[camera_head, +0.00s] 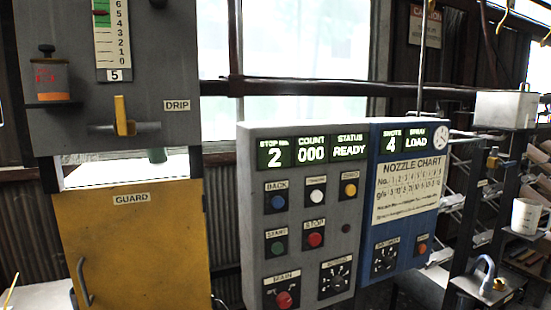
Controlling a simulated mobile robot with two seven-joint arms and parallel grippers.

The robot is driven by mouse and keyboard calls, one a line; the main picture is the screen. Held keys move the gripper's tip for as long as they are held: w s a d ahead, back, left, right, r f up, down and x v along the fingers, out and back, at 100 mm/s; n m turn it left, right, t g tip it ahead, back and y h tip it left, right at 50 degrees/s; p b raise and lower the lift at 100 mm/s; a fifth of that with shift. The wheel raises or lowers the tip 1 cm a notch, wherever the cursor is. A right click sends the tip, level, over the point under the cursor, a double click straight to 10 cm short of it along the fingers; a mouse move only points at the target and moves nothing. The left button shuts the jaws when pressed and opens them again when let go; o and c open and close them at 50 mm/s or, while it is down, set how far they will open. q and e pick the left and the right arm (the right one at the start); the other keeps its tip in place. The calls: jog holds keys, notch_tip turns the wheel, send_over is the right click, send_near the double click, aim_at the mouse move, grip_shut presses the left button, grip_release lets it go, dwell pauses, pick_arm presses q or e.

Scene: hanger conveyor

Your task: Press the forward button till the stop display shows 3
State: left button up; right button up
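The grey control panel (243,230) stands at the centre. Its stop display (275,154) shows 2. A white button (316,196) sits in the top button row, between the blue BACK button (278,202) and a yellow button (350,190). The label over the white button is too small to read surely; it may be the forward button. Neither of my grippers is in view, and nothing covers the buttons.
The count display (311,150) shows 000 and the status display (349,146) shows READY. Below are a green START button (277,248), a red STOP button (315,240) and knobs. A blue panel (420,230) adjoins right; a yellow guard (140,250) stands left.

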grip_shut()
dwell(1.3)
